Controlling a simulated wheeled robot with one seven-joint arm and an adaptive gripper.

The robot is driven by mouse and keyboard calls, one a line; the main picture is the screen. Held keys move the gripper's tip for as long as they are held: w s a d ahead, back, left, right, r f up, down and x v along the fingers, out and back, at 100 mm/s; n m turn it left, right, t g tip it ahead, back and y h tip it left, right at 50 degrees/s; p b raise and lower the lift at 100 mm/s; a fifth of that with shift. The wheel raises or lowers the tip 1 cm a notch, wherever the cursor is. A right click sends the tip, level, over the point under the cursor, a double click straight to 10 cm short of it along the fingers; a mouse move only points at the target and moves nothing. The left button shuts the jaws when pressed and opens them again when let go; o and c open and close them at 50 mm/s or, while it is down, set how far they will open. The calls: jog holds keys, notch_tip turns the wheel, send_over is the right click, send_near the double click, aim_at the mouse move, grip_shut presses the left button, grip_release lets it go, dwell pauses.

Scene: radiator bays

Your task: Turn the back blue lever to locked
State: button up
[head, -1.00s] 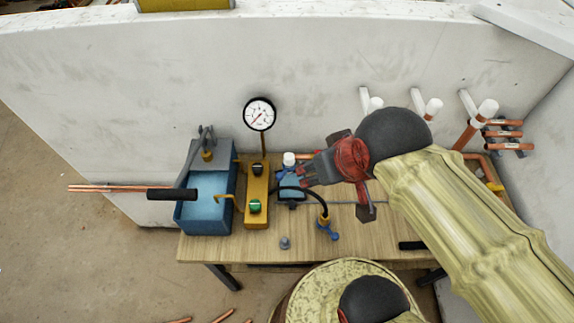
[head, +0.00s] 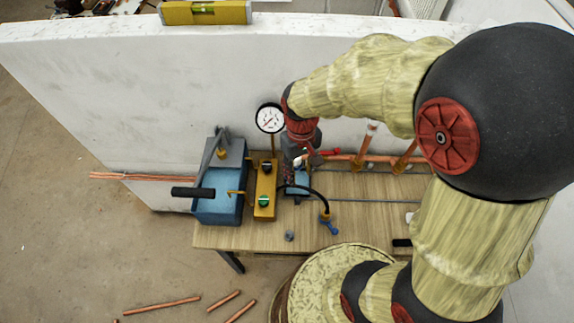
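My gripper (head: 304,162) points down over the bench, just right of the gauge and the yellow block. Its fingers are small and partly hidden, so whether it is open or shut does not show. A blue part (head: 297,182) shows partly beneath it; I cannot tell whether this is the back lever or whether the gripper touches it. A blue lever-like fitting (head: 329,225) lies nearer the bench front, at the end of a black hose. No lever position can be read clearly.
A blue tank with a black handle (head: 192,192) stands left of the yellow block (head: 265,192), which bears a dark knob and a green knob. The pressure gauge (head: 270,118) rises behind it. Copper pipes (head: 372,158) run along the white wall. Bare bench (head: 365,220) lies right of the hose.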

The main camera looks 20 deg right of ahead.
jog(key=w+f+n, duration=0.1)
jog(key=w+f, duration=0.1)
jog(key=w, duration=0.1)
jog(key=w+f+n, duration=0.1)
jog(key=w+f, duration=0.1)
jog(key=w, duration=0.1)
jog(key=w+a+f+n+p, duration=0.1)
jog(key=w+f, duration=0.2)
jog(key=shift+t, duration=0.4)
jog(key=shift+s+f, duration=0.15)
jog(key=shift+f, duration=0.3)
notch_tip(320, 180, down, 7)
jog(key=shift+r, duration=0.2)
grip_shut()
